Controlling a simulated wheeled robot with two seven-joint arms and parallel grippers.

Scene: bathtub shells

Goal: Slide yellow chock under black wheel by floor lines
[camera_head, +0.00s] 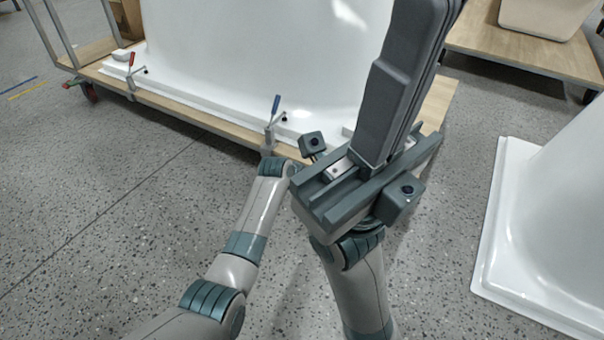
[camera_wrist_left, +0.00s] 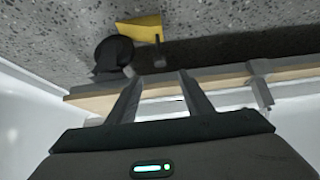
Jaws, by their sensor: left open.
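In the left wrist view, a yellow chock (camera_wrist_left: 141,29) lies on the speckled floor beside a black wheel (camera_wrist_left: 114,54); I cannot tell whether they touch. My left gripper (camera_wrist_left: 158,84) is open and empty, its two fingers apart over the pale wooden edge of a cart, with the wheel and chock beyond the tips. In the head view, my left arm reaches toward the cart; its gripper is not clearly visible. My right gripper (camera_head: 398,85) stands large in front of the camera, pointing up; its finger opening is hidden. No chock shows in the head view.
A wooden cart (camera_head: 190,118) carries a white tub shell (camera_head: 250,50), with clamps along its edge. A caster (camera_head: 90,93) at its far left corner is near blue and yellow floor lines (camera_head: 24,88). Another white shell (camera_head: 545,220) stands right. Floor at left is clear.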

